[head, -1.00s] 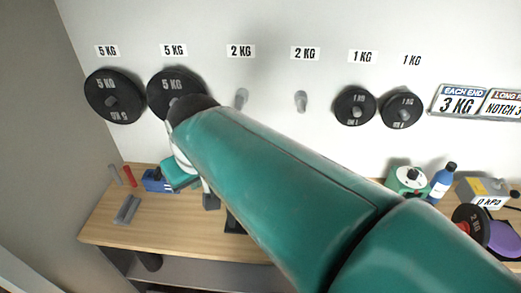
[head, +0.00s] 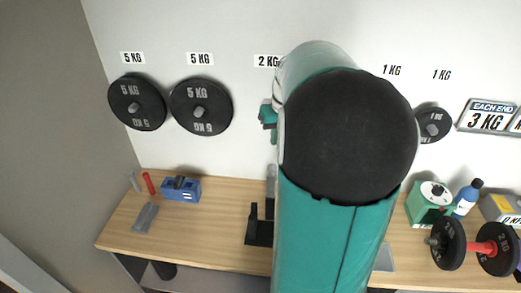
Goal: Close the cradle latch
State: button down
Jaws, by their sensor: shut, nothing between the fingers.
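The black cradle (head: 257,232) stands on the wooden bench, with an upright prong at its left. My large teal and black arm covers its right part, and I cannot make out the latch. My gripper (head: 270,190) is mostly behind my arm. Only a thin grey strip, seemingly its end, shows beside the arm just above the cradle. It looks shut and empty. I cannot tell whether it touches the cradle.
The bench (head: 120,235) holds a blue block (head: 180,190), a red stick (head: 149,183) and grey pieces (head: 145,217) at left. A green box (head: 428,205), blue bottle (head: 467,197) and dumbbell (head: 446,243) are at right. Weight plates (head: 200,92) hang on the wall.

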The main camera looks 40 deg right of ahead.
aim_at(272, 181)
notch_tip(272, 181, down, 10)
jog(key=w, duration=0.2)
jog(key=shift+r, duration=0.15)
jog(key=shift+a, duration=0.1)
dwell(0.6)
